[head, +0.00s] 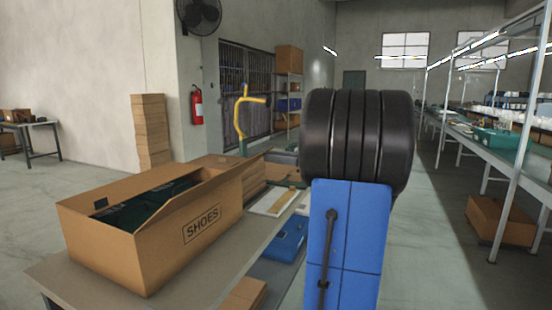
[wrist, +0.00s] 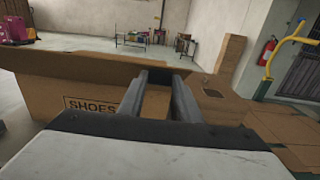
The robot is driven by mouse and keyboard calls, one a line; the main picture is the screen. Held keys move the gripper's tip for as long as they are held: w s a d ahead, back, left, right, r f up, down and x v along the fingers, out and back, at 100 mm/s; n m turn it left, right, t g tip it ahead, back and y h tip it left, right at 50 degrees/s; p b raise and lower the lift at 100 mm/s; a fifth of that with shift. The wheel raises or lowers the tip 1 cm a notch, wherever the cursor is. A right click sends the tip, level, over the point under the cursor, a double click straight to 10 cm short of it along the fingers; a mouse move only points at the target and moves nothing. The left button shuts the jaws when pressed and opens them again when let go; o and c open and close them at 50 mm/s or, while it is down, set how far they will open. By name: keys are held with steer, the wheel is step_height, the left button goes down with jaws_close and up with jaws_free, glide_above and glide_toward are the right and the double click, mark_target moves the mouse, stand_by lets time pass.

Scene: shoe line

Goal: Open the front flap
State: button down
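The brown cardboard shoe box (head: 165,255) stands on a table at the left of the head view, with "SHOES" printed on its near-right side. Its top is partly open, and dark contents (head: 150,208) show inside. The long flap (head: 210,193) on the lettered side is raised at a slant over the opening. In the wrist view the box (wrist: 60,98) and this flap (wrist: 70,66) lie ahead. My gripper (wrist: 164,80) is open, its two grey fingers apart in front of the box with nothing between them. Whether they touch the flap I cannot tell. My gripper is hidden in the head view.
The table (head: 225,270) has bare room at its near right edge. A yellow post (head: 240,110) rises beyond. A long workbench (head: 490,140) runs along the right.

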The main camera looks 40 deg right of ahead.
steer(key=shift+w+a+r+g+h, duration=0.15)
steer(key=shift+w+a+r+g, duration=0.15)
steer(key=shift+w+r, duration=0.4)
steer(key=shift+w+a+r+g+h, duration=0.2)
steer(key=shift+w+r+g, duration=0.25)
steer(key=shift+r, duration=0.45)
steer(key=shift+w+a+r+g+h, duration=0.2)
steer(key=shift+w+r+g, duration=0.15)
steer(key=shift+w+r, duration=0.35)
steer(key=shift+s+r, duration=0.1)
steer(key=c, duration=1.3)
jaws_free()
steer(key=v, duration=1.7)
steer(key=shift+s+d, duration=0.15)
steer(key=shift+s, duration=0.05)
